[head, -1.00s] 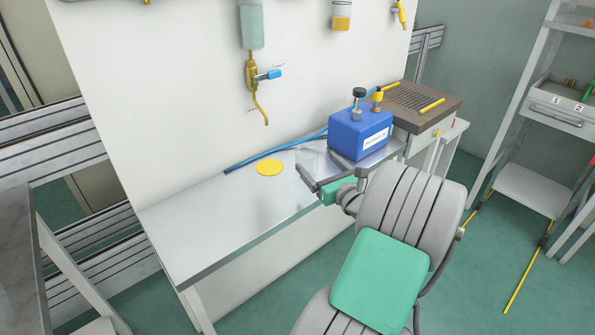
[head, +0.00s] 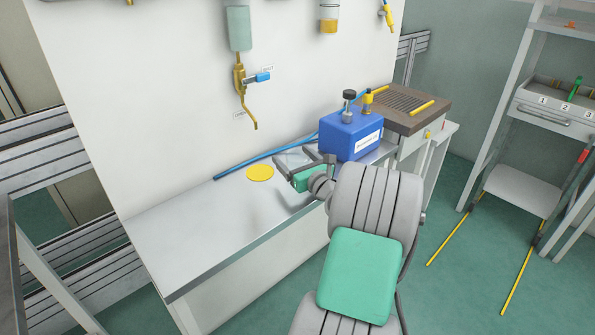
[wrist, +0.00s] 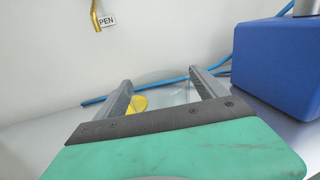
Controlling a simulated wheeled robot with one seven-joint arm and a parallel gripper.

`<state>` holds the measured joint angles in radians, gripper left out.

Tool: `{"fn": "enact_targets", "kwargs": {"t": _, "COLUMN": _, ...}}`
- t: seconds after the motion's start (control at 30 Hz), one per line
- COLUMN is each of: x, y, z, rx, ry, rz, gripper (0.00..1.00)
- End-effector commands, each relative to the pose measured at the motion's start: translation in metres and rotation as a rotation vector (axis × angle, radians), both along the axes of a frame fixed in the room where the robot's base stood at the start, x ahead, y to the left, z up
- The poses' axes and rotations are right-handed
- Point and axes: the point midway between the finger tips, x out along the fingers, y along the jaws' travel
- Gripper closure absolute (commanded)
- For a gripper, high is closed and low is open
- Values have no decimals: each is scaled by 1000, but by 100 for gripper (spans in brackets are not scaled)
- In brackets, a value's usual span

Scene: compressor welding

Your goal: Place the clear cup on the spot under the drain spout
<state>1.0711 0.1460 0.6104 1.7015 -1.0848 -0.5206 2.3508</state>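The clear cup (wrist: 165,94) is very faint; it shows between my gripper's fingers in the wrist view, and as a pale patch at the fingertips in the head view. My gripper (head: 292,158) appears shut on its sides, fingers spread by its width. A yellow round spot (head: 260,173) lies on the bench, left of my gripper. It shows partly behind the left finger in the wrist view (wrist: 139,103). The brass drain spout (head: 254,124) hangs on the wall above the spot. Whether the cup's base touches the bench cannot be told.
A blue box (head: 350,136) with fittings stands close to the right of my gripper. A blue hose (head: 250,165) lies along the wall behind the spot. A brown grated block (head: 408,106) is farther right. The bench's left part (head: 185,235) is clear.

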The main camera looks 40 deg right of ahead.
Motion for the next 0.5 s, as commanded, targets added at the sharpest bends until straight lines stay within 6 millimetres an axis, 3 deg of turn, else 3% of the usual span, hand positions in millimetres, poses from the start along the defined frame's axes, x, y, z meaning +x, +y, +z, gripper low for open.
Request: {"fn": "enact_targets", "kwargs": {"t": 0.5, "x": 0, "y": 0, "z": 0, "rx": 0, "ry": 0, "rz": 1, "gripper": 62}}
